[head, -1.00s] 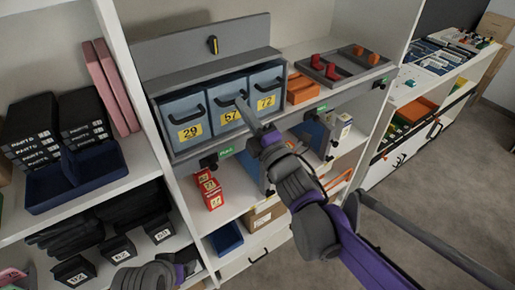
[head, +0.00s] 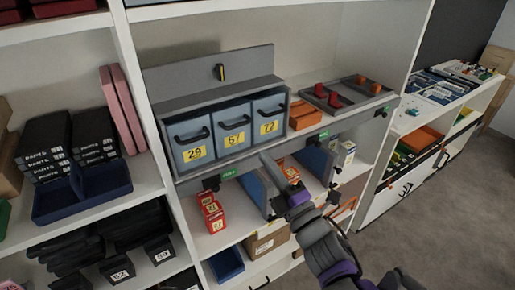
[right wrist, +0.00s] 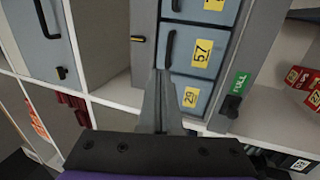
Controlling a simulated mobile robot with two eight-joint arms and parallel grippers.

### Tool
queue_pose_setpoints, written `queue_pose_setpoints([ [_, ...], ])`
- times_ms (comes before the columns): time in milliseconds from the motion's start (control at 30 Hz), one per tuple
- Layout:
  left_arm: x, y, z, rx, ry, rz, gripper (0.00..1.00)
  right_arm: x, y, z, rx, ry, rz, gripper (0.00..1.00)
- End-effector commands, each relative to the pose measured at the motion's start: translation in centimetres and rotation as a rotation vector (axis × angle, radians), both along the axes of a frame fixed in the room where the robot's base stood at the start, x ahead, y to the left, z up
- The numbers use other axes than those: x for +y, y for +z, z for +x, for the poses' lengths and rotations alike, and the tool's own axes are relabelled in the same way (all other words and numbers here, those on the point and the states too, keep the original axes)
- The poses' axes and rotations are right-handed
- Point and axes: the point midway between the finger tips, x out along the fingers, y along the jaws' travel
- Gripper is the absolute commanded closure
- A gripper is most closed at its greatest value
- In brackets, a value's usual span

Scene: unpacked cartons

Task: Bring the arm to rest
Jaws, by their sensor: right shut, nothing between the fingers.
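My right gripper (head: 267,160) is shut and empty in the head view. Its thin grey fingers point up and left, in front of the shelf edge below the blue-grey drawers, with the arm coming in from the lower right. In the right wrist view the closed fingers (right wrist: 160,98) lie together in front of the drawers labelled 57 (right wrist: 203,50) and 29 (right wrist: 190,97). Whether the fingertips touch anything cannot be told, but nothing is held. My left gripper is not in the head view.
The drawer unit (head: 225,130) stands on the shelf, with a grey tray (head: 345,94) to its right. Red boxes (head: 212,212) stand on the shelf below. A blue bin (head: 95,190) sits on the left shelf. Open floor (head: 440,230) lies at the lower right.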

Motion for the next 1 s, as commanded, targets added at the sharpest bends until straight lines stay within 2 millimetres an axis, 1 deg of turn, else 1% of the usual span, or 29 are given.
queue_pose_setpoints([
  [33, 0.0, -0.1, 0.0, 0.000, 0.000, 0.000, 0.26, -0.5, -0.2, -0.8, 0.000, -0.002, -0.002, 1.00],
  [100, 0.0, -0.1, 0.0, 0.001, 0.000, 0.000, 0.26, -1.0, -0.3, -1.7, 0.000, -0.002, 0.000, 1.00],
  [200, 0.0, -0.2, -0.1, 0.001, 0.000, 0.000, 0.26, -1.5, -0.5, -2.7, 0.000, -0.001, -0.001, 1.00],
  [300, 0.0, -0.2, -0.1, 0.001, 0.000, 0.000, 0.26, -1.8, -0.6, -3.2, 0.000, -0.001, -0.001, 1.00],
  [500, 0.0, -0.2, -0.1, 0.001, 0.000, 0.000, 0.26, -2.2, -0.8, -3.3, 0.018, -0.012, 0.014, 1.00],
  [567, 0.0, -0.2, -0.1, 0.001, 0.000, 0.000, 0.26, -3.1, -1.3, -3.0, 0.061, -0.043, 0.049, 1.00],
  [633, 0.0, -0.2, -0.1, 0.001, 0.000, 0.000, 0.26, -4.9, -2.5, -2.5, 0.156, -0.108, 0.124, 1.00],
  [667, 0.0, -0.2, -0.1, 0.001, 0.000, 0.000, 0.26, -6.0, -3.3, -2.3, 0.209, -0.145, 0.169, 1.00],
  [700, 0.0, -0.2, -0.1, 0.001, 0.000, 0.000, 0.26, -7.5, -4.6, -2.2, 0.293, -0.201, 0.241, 1.00],
  [767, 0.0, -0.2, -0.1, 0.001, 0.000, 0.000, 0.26, -9.9, -7.1, -2.4, 0.433, -0.296, 0.367, 1.00],
  [800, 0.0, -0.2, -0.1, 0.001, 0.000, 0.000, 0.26, -11.5, -9.1, -2.9, 0.532, -0.361, 0.457, 1.00],
  [833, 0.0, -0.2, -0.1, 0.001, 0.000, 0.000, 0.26, -12.4, -10.6, -3.4, 0.605, -0.409, 0.527, 1.00],
  [867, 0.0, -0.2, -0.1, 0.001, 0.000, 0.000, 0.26, -13.3, -12.1, -4.2, 0.680, -0.458, 0.595, 1.00],
  [900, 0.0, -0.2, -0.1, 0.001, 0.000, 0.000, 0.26, -14.3, -14.2, -5.3, 0.776, -0.522, 0.687, 1.00],
  [967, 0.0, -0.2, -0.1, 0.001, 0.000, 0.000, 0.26, -15.2, -17.3, -7.4, 0.918, -0.616, 0.818, 1.00],
  [1000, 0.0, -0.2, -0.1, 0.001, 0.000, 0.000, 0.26, -15.6, -19.2, -8.9, 1.008, -0.676, 0.899, 1.00],
])
